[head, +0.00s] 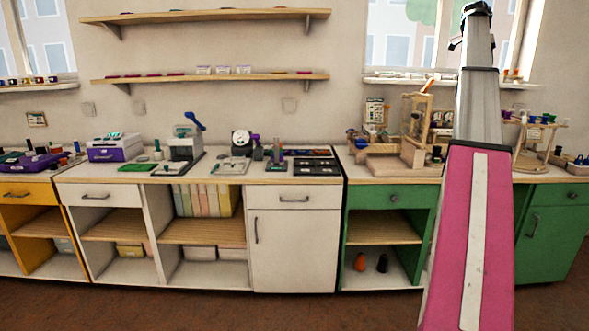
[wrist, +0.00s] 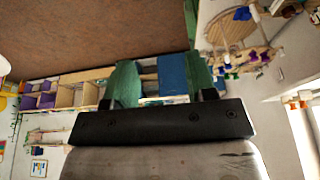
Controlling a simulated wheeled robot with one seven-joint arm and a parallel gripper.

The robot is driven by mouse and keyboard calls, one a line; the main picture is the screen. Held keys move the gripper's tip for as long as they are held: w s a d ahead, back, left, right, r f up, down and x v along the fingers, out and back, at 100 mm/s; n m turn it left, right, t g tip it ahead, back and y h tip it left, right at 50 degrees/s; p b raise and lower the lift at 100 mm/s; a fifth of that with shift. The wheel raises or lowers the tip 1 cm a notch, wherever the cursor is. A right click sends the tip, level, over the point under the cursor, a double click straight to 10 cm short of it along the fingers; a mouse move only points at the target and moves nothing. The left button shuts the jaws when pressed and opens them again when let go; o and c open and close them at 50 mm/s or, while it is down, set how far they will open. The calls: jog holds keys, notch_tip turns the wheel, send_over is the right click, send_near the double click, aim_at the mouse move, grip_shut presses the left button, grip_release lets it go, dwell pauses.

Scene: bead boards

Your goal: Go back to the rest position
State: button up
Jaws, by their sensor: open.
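My gripper (head: 472,24) is at the top right of the head view, raised above the counter at the end of my pink and grey arm, in front of the window. Nothing is between the fingers, and the gripper is open. It touches nothing that I can see.
A long counter (head: 400,172) with several tools and wooden stands runs along the wall. Two wall shelves (head: 215,79) hang to the left of my arm. The brown floor (head: 200,308) in front of the cabinets is clear.

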jog(key=s+a+f+n+y, duration=0.1)
jog(key=a+f+n, duration=0.2)
jog(key=a+f, duration=0.95)
jog(key=a+f+n, duration=0.3)
jog(key=a+f, duration=0.2)
jog(key=f, duration=1.4)
jog(key=s+a+f+n+y, duration=0.1)
jog(key=a+f+n, duration=0.2)
jog(key=a+f, duration=0.95)
jog(key=s+a+f+n, duration=0.3)
jog(key=s+a+f, duration=0.3)
jog(key=s+f, duration=0.3)
jog(key=s+a+f+n+y, duration=0.1)
jog(key=s+a+f+n, duration=0.2)
jog(key=s+a+f, duration=0.4)
jog(key=s+a+f+n, duration=0.3)
jog(key=s+a+f, duration=0.4)
jog(key=s+f, duration=0.4)
notch_tip(320, 180, down, 5)
jog(key=shift+f+y, duration=0.1)
jog(key=shift+y, duration=0.3)
